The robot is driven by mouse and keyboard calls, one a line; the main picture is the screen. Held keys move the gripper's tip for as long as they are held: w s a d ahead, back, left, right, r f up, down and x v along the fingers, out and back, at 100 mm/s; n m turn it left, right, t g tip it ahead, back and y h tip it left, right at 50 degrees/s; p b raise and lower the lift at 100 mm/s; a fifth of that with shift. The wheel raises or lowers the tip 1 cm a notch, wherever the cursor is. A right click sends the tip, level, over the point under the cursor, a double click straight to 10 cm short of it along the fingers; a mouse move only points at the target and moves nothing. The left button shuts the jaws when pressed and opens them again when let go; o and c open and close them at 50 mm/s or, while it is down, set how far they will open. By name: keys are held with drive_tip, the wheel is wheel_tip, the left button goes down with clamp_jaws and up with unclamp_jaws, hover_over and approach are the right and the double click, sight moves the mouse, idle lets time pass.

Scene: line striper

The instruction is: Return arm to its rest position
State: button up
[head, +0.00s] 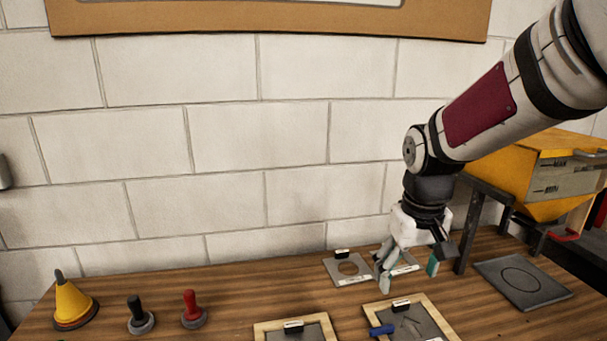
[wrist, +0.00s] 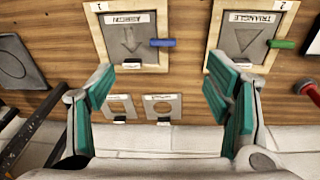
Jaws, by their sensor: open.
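My gripper (head: 405,267) hangs from the arm above the back right of the wooden table (head: 230,270), its fingers pointing down. The wrist view also shows my gripper (wrist: 162,95) with its teal-padded fingers spread wide apart and nothing between them. In the head view it partly hides a small grey plate near the wall. The arm comes in from the upper right.
Framed stencils, one with an arrow (wrist: 130,42) and one with a triangle (wrist: 247,35), lie on the table. A yellow cone (head: 73,303), a black-handled tool (head: 138,315) and a red-handled tool (head: 192,309) stand left. A yellow hopper (head: 530,170) stands right. The block wall (head: 290,130) is behind.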

drive_tip(key=s+r+m+t, duration=0.1)
drive_tip(key=s+r, duration=0.3)
drive_tip(key=s, duration=0.5)
drive_tip(key=s+r+t, duration=0.2)
drive_tip(key=s+r, duration=0.2)
drive_tip(key=s, duration=0.6)
drive_tip(key=shift+m+t, duration=0.4)
drive_tip(key=shift+s, duration=0.1)
